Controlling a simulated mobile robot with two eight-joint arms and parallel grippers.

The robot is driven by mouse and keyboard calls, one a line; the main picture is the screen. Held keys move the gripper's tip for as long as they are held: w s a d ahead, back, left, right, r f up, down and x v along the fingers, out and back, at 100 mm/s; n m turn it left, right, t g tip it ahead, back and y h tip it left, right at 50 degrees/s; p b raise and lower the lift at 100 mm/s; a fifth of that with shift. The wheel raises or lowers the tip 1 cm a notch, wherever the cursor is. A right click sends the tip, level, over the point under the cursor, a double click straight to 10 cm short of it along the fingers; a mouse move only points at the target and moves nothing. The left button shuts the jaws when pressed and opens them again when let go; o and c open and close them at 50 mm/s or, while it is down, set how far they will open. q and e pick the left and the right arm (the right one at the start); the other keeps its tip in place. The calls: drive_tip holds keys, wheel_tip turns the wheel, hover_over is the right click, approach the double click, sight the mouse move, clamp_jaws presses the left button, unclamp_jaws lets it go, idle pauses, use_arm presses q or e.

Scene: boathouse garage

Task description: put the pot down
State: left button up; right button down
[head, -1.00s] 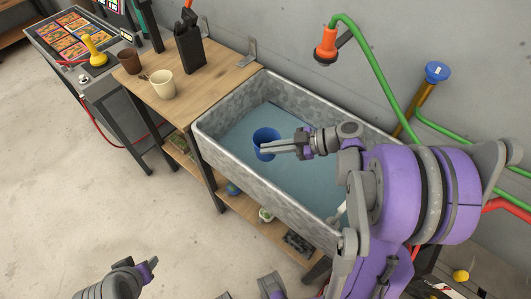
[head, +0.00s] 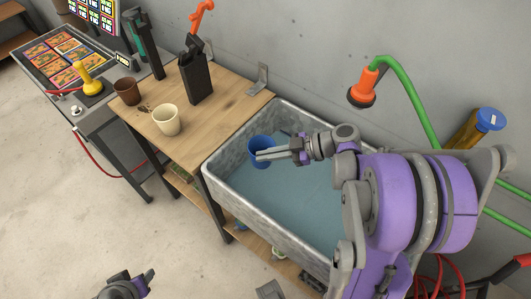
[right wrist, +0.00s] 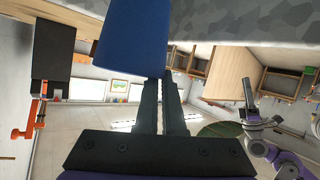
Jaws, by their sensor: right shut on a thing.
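The blue pot (head: 262,149) is held by my right gripper (head: 268,154), whose fingers are shut on its side. In the head view the pot overlaps the inside of the grey basin (head: 228,205), near its left end; whether it touches the basin cannot be told. In the right wrist view the pot (right wrist: 133,40) is at the fingertips of the right gripper (right wrist: 163,85), upper left of centre. My left gripper (head: 150,275) is low at the bottom edge of the head view, over the floor and partly cut off.
A wooden bench (head: 215,115) left of the basin carries a cream cup (head: 167,120), a brown cup (head: 127,91) and a black holder (head: 195,80). An orange nozzle (head: 366,85) on a green hose hangs at the wall. The basin's bluish floor is largely clear.

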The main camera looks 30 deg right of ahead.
use_arm(q)
wheel_tip(320, 180, down, 10)
drive_tip(key=s+b, duration=0.2)
drive_tip(key=b, duration=0.6)
use_arm(e)
wheel_tip(320, 180, down, 10)
drive_tip(key=s, duration=0.1)
drive_tip(key=shift+s+f, duration=0.25)
drive_tip(key=shift+s, duration=0.15)
drive_tip(key=shift+r, duration=0.1)
use_arm(q)
drive_tip(key=shift+w+f+b, duration=0.1)
drive_tip(key=shift+f+b, duration=2.25)
drive_tip(key=shift+f, duration=0.2)
use_arm(e)
drive_tip(key=shift+f, duration=3.25)
use_arm(q)
drive_tip(key=shift+f, duration=0.2)
use_arm(e)
drive_tip(key=shift+f, duration=0.25)
drive_tip(key=c, duration=1)
unclamp_jaws()
drive_tip(key=shift+o, duration=0.2)
